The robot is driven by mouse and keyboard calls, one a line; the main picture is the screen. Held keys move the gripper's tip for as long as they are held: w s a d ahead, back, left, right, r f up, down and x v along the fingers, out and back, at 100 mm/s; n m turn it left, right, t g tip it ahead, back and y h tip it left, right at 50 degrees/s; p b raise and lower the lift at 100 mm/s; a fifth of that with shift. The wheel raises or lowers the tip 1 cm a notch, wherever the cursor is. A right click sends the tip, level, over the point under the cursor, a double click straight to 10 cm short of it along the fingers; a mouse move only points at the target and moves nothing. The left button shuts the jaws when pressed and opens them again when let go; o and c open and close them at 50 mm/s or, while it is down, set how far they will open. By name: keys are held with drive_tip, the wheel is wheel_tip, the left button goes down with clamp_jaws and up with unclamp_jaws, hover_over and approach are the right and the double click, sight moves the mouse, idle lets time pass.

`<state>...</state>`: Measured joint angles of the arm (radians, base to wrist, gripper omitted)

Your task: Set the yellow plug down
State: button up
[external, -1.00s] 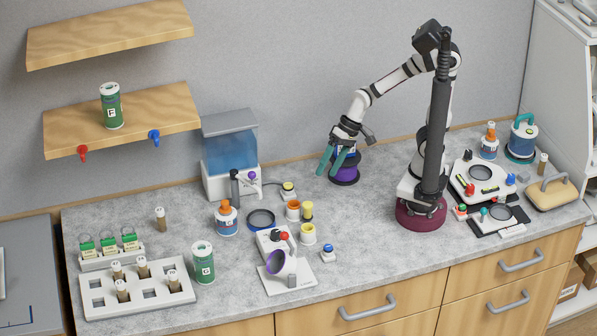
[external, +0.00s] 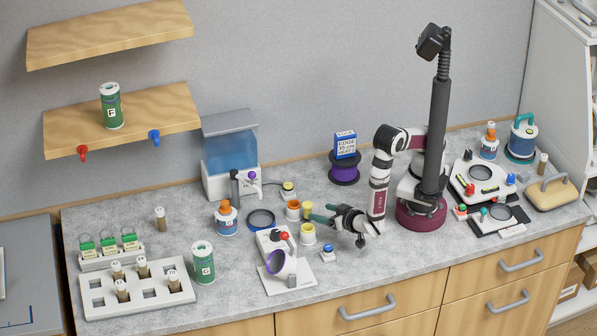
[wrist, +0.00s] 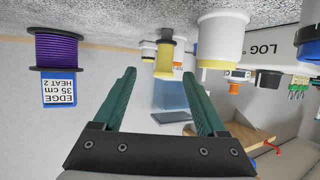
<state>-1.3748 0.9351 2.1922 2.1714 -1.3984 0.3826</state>
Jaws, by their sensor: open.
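The yellow plug (external: 307,210) stands upright on the counter beside an orange-and-white cup (external: 293,210) and behind a yellow-rimmed white cup (external: 308,234). My gripper (external: 318,212) is low over the counter, tilted nearly level, its green fingers pointing left toward the plug. The fingers are open with nothing between them. In the upside-down wrist view, the yellow plug (wrist: 165,57) shows beyond the fingertips, between the two finger lines. The yellow-rimmed cup (wrist: 222,45) lies to the right there. Whether a finger touches the plug cannot be told.
A blue label box (external: 345,145) sits on a purple spool (external: 344,170) behind my arm. The counter between spool and cups is clear.

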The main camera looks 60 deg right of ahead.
sight(311, 207)
drive_tip(key=x, duration=0.4)
drive_tip(key=r+x, duration=0.1)
drive_tip(key=x, duration=0.1)
drive_tip(key=shift+w+a, duration=0.1)
drive_tip(key=shift+w, duration=0.4)
clamp_jaws()
